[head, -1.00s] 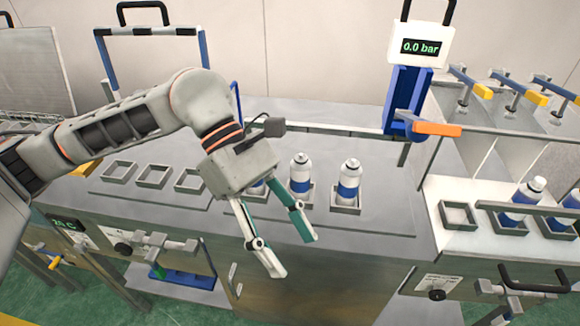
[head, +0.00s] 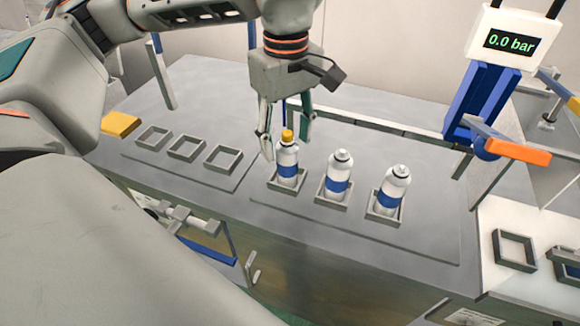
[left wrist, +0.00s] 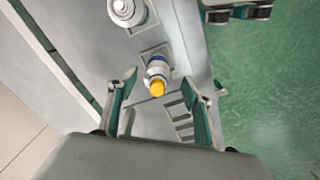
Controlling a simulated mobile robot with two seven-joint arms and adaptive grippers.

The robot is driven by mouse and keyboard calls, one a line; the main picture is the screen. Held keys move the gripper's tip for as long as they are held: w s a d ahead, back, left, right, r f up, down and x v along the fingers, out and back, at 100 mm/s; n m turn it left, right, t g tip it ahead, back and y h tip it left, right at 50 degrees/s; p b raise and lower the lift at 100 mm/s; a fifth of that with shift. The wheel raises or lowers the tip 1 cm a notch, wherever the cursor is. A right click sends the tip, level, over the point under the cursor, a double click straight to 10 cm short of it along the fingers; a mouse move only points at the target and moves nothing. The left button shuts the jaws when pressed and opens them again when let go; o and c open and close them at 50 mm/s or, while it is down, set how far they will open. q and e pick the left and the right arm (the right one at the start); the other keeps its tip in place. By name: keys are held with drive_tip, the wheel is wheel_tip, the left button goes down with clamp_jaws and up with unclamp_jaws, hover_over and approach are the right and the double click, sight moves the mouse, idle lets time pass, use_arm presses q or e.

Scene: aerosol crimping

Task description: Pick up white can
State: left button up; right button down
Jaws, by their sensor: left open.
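Three white cans with blue bands stand upright in square holders on the grey bench. The leftmost can (head: 287,162) has a yellow cap; the middle can (head: 337,176) and the right can (head: 391,190) have white tops. My left gripper (head: 284,152) is open and points down just behind and around the top of the yellow-capped can, not closed on it. In the left wrist view the yellow-capped can (left wrist: 157,72) lies between and beyond the open fingers (left wrist: 160,92), and a white-topped can (left wrist: 126,10) shows above it. My right gripper is not in view.
Several empty square holders (head: 186,149) lie on the bench to the left, near a yellow block (head: 120,124). A blue press with an orange lever (head: 520,151) and a 0.0 bar display (head: 507,42) stands at the right. Another holder (head: 514,250) sits on the white right-hand table.

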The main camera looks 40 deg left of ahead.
sight(287, 155)
use_arm(q)
drive_tip(key=f, duration=0.5)
drive_tip(key=shift+w+a+b, duration=0.1)
drive_tip(key=shift+w+b, duration=0.1)
drive_tip(key=shift+b, duration=0.1)
drive_tip(key=shift+r, duration=0.1)
drive_tip(key=c, duration=1.3)
drive_tip(key=shift+o, duration=0.2)
drive_tip(key=shift+r, duration=0.1)
